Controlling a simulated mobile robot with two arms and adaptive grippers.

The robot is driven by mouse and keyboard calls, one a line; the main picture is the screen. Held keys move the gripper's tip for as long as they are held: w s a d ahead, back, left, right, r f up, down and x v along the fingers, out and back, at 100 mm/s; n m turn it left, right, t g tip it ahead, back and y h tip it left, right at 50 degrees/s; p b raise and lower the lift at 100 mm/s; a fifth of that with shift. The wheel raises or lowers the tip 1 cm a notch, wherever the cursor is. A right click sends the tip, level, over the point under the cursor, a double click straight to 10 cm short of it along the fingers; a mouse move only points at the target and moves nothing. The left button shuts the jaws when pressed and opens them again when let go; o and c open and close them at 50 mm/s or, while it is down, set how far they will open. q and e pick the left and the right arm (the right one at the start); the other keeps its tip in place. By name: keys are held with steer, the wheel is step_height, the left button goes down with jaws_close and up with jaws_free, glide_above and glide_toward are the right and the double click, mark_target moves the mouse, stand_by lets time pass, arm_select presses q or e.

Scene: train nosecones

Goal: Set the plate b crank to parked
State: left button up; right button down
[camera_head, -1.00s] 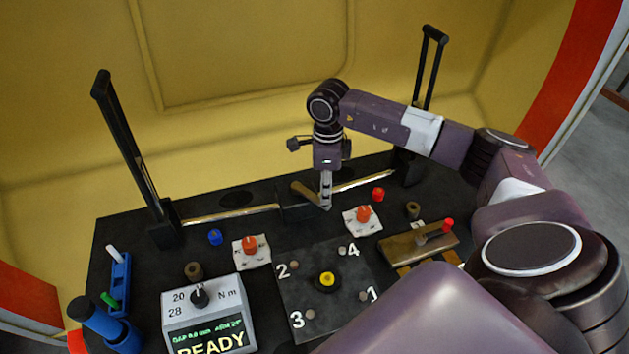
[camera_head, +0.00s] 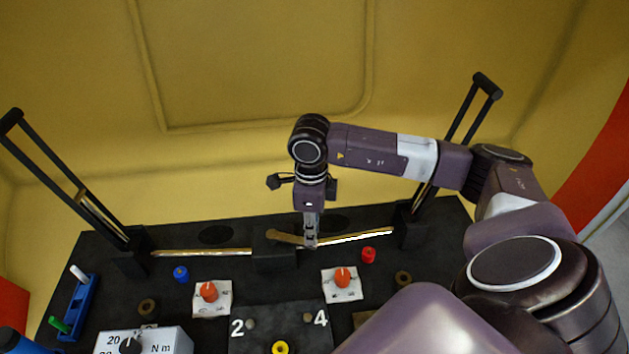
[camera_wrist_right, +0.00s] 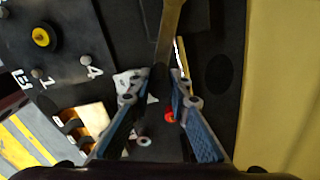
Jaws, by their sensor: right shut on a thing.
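My right gripper (camera_head: 311,243) points down at the back middle of the black bench. It is shut on the end of a brass bar (camera_head: 285,237), which reaches left to a dark block (camera_head: 275,260). I take this bar for the crank; no plate b label is readable. In the right wrist view the bar (camera_wrist_right: 171,30) runs from the top edge to between the fingertips (camera_wrist_right: 166,78), which hide its end. My left gripper is not in view.
Bright rails (camera_head: 203,252) flank the block. Black upright handles stand left (camera_head: 65,180) and right (camera_head: 470,108). Orange knobs (camera_head: 208,292) (camera_head: 342,277) sit on white plates in front. A red part (camera_head: 368,255) lies near the gripper. A numbered plate (camera_head: 280,318) is nearer.

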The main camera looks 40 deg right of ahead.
steer(key=shift+w, duration=0.2)
steer(key=c, duration=1.8)
jaws_free()
steer(key=shift+w+a, duration=0.1)
steer(key=shift+a, duration=0.05)
step_height(320, 180, up, 12)
steer(key=shift+c, duration=0.2)
